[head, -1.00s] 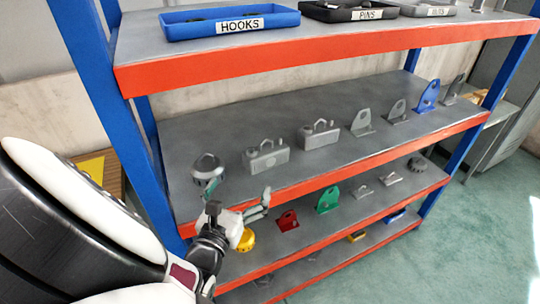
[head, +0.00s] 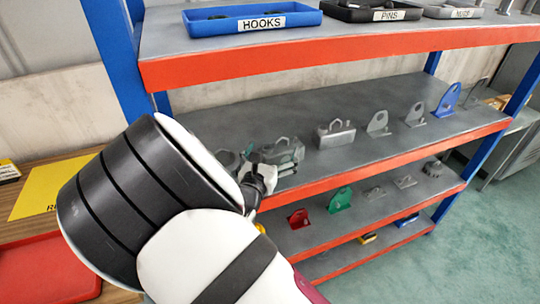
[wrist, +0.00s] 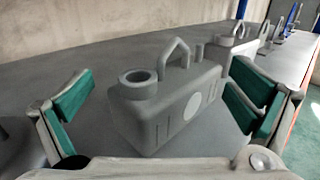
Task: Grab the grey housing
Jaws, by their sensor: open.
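A grey housing (wrist: 180,100), a box with a loop handle, a round open neck and a pale disc on its side, stands upright on the middle shelf. In the head view the housing (head: 286,150) is partly hidden by my gripper and arm. My gripper (wrist: 162,100) is open, with one green-padded finger on each side of the housing in the wrist view. The pads look apart from it; I cannot tell how deep they reach. In the head view my gripper (head: 266,172) is at the shelf's left front. A second, similar grey housing (head: 335,134) stands to the right.
Grey brackets (head: 378,123) and a blue bracket (head: 446,100) stand further right. A round grey part (head: 228,160) is close on the left. The orange shelf edge (head: 390,163) runs below my gripper, and the upper shelf (head: 350,57) is above.

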